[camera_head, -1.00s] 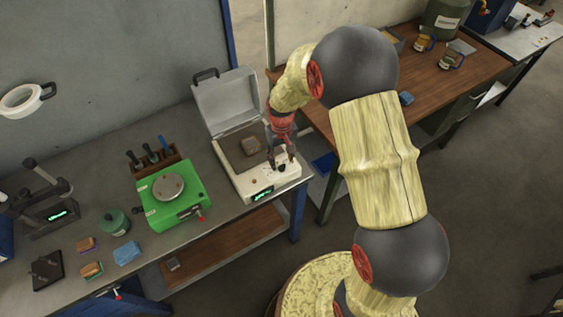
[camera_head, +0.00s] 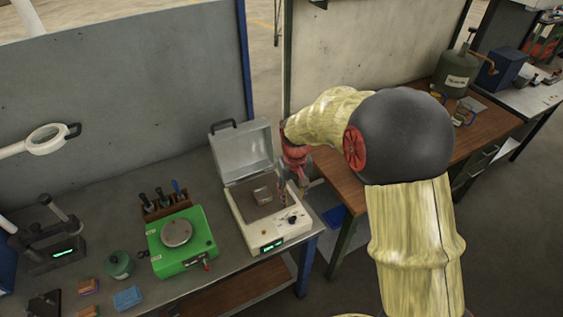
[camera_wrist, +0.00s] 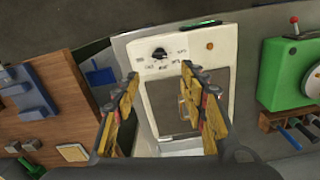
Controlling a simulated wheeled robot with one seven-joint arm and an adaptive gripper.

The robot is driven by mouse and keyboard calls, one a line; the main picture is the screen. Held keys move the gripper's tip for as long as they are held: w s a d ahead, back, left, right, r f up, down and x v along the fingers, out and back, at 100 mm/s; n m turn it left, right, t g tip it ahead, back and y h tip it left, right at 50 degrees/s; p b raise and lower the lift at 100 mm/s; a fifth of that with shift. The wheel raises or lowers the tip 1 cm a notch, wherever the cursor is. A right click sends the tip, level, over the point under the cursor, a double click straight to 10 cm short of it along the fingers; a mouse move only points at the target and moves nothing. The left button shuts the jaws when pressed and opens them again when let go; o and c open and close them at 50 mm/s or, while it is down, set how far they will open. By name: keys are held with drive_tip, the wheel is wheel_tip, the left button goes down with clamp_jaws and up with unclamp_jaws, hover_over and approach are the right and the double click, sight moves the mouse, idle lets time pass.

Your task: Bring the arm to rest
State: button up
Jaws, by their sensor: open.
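My gripper (camera_head: 294,190) is open and empty, pointing down over the right side of a white bench furnace. In the wrist view its two fingers (camera_wrist: 161,76) stand apart over the furnace top. The white furnace (camera_head: 243,215) has its grey lid (camera_head: 242,157) raised, a dial on top and a lit green display at its front. My arm reaches in from the right, bent at a large dark joint.
A green device (camera_head: 180,248) with a round plate stands left of the furnace, with a tool rack (camera_head: 163,204) behind it. A magnifier lamp (camera_head: 47,139) hangs at the left. A wooden table (camera_head: 345,185) is at the right, with a gap between it and the bench.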

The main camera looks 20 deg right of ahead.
drive_tip(key=s+r+t+b, duration=0.2)
drive_tip(key=s+r+b, duration=0.1)
drive_tip(key=s, duration=0.5)
drive_tip(key=s+r+t+b, duration=0.1)
drive_tip(key=s+r+b, duration=0.2)
drive_tip(key=s+b, duration=0.2)
drive_tip(key=s+r+t+b, duration=0.2)
drive_tip(key=s+b, duration=0.3)
drive_tip(key=s, duration=0.7)
drive_tip(key=shift+r+m+t, duration=0.3)
drive_tip(key=shift+r+m, duration=0.1)
drive_tip(key=shift+r, duration=0.5)
